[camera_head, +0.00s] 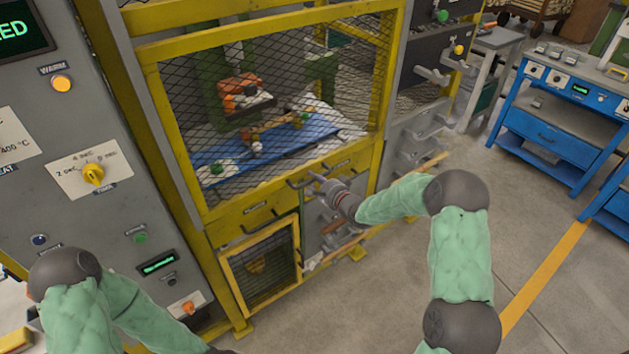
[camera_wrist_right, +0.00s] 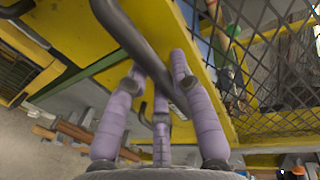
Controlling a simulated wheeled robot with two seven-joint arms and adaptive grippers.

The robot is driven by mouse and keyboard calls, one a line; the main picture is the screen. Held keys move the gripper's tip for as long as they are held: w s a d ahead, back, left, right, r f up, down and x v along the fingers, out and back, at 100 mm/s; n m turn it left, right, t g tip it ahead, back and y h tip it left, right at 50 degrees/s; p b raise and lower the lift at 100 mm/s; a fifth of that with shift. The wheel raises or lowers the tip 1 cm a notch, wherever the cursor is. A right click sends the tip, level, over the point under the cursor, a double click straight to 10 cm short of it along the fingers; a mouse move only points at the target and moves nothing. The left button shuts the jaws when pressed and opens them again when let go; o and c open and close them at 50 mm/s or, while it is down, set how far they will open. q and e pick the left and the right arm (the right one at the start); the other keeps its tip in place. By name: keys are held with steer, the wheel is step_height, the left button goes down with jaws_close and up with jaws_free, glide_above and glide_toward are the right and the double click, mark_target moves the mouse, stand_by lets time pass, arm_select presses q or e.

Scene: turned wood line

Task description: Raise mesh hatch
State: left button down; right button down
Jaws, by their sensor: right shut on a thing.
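The mesh hatch (camera_head: 250,30) is a yellow frame with black wire mesh on the front of the machine in the head view. It covers the opening, and its lower bar sits near the bottom of it. Its dark bar handle (camera_head: 298,183) is on the lower edge, and the wrist view shows the handle (camera_wrist_right: 122,30) close up. My right gripper (camera_head: 326,186) is shut on this handle; in the wrist view its purple fingers (camera_wrist_right: 160,80) close around the bar. My left arm shows at the lower left of the head view, but its gripper is out of frame.
Behind the mesh lie a blue table (camera_head: 285,138) and an orange-and-grey device (camera_head: 243,93). A grey control panel (camera_head: 85,140) stands at the left. Below the hatch is a small mesh door (camera_head: 262,265). A blue workbench (camera_head: 560,125) stands at the right, with open floor before it.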

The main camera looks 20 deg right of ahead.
steer(key=p, duration=3.5)
glide_toward(302, 19)
steer(key=x, duration=0.5)
steer(key=c, duration=1.1)
jaws_free()
steer(key=shift+f, duration=0.1)
steer(key=shift+o, duration=0.2)
steer(key=v, duration=1.2)
